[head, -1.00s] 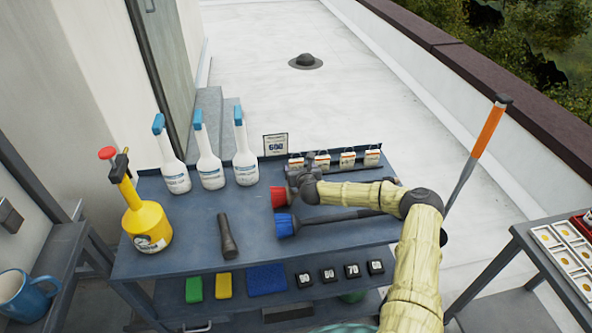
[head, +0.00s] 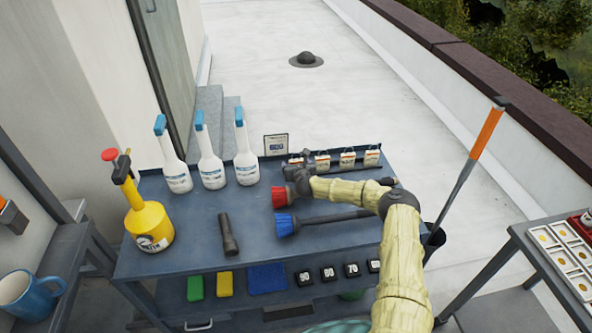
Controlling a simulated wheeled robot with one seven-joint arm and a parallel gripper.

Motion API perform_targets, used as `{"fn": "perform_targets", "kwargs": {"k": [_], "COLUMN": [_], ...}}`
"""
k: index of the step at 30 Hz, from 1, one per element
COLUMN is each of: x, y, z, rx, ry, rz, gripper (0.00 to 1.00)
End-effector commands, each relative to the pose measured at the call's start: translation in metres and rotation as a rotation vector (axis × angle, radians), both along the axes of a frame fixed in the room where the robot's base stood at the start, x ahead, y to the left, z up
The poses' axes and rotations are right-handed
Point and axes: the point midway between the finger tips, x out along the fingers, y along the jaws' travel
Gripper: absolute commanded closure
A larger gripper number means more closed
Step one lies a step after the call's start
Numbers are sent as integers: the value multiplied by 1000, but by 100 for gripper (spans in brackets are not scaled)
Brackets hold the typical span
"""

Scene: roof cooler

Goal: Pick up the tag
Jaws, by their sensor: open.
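Several small white tags with coloured bands and loops stand in a row along the back edge of the blue-grey cart top (head: 180,205). In the head view I make out the right tag (head: 371,157), the one beside it (head: 347,159) and another further left (head: 322,162). The leftmost tag (head: 296,160) is partly hidden by my gripper. My gripper (head: 291,170) is open at the left end of this row, close in front of the leftmost tag. I cannot tell whether it touches it. Its fingertips are small and partly hidden.
A framed sign (head: 276,144) stands left of the tags. A red brush (head: 280,197) and a blue brush (head: 284,225) lie under and before my arm. White spray bottles (head: 211,170), a yellow sprayer (head: 148,224) and a torch (head: 228,235) stand or lie to the left.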

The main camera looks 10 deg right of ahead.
Motion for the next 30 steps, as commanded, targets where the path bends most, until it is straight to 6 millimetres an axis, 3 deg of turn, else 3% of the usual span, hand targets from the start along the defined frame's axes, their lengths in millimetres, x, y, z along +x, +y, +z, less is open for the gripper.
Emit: {"fn": "perform_targets", "kwargs": {"k": [6, 13, 23, 30], "x": [0, 0, 0, 1], "y": [0, 0, 0, -1], "z": [0, 0, 4, 34], "rx": [0, 0, 0, -1], "ry": [0, 0, -1, -4], "rz": [0, 0, 0, 0], "gripper": [26, 71, 72, 72]}}
